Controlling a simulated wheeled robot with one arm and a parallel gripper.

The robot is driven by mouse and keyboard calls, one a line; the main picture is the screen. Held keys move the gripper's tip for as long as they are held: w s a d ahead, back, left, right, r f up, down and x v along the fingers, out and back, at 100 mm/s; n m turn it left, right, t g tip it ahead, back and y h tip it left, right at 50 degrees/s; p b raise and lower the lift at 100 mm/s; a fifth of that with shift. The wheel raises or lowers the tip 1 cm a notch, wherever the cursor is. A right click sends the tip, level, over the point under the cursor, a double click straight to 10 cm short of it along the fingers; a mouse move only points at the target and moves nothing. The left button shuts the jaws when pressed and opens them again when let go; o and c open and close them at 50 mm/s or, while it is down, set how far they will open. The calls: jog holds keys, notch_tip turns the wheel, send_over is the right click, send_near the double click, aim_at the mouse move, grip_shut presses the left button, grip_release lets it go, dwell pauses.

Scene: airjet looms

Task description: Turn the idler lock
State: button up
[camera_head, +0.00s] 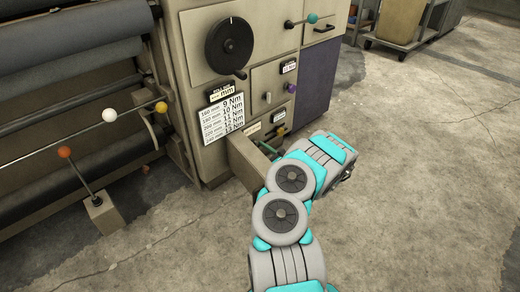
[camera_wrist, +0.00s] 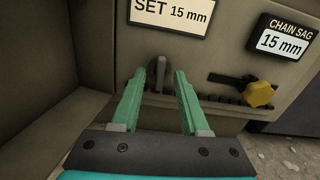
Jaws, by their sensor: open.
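No label reading idler lock shows, so I cannot tell which fitting is the lock. A small grey upright lever (camera_wrist: 161,72) is on the beige machine panel, below a "SET 15 mm" plate (camera_wrist: 170,14). A yellow knob (camera_wrist: 258,94) with a dark bar sits to its right, under a "CHAIN SAG 15 mm" plate (camera_wrist: 281,43); the knob also shows in the head view (camera_head: 281,131). My gripper (camera_wrist: 158,76) is open. Its green fingers point at the panel on either side of the lever in the picture, and I see no contact. In the head view my gripper (camera_head: 266,148) is partly hidden.
A beige wall (camera_wrist: 35,60) stands close on my left; it juts from the machine in the head view (camera_head: 243,160). A dark slotted strip (camera_wrist: 228,101) runs behind my right finger. A black handwheel (camera_head: 229,46) is higher up. Concrete floor (camera_head: 420,170) is open on the right.

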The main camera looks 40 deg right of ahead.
jog(key=s+p, duration=0.3)
jog(key=s, duration=0.3)
jog(key=shift+d, duration=0.25)
dwell(0.3)
jog(key=s+p, duration=0.1)
jog(key=s, duration=0.6)
jog(key=shift+s+d, duration=0.3)
jog(key=shift+s, duration=0.1)
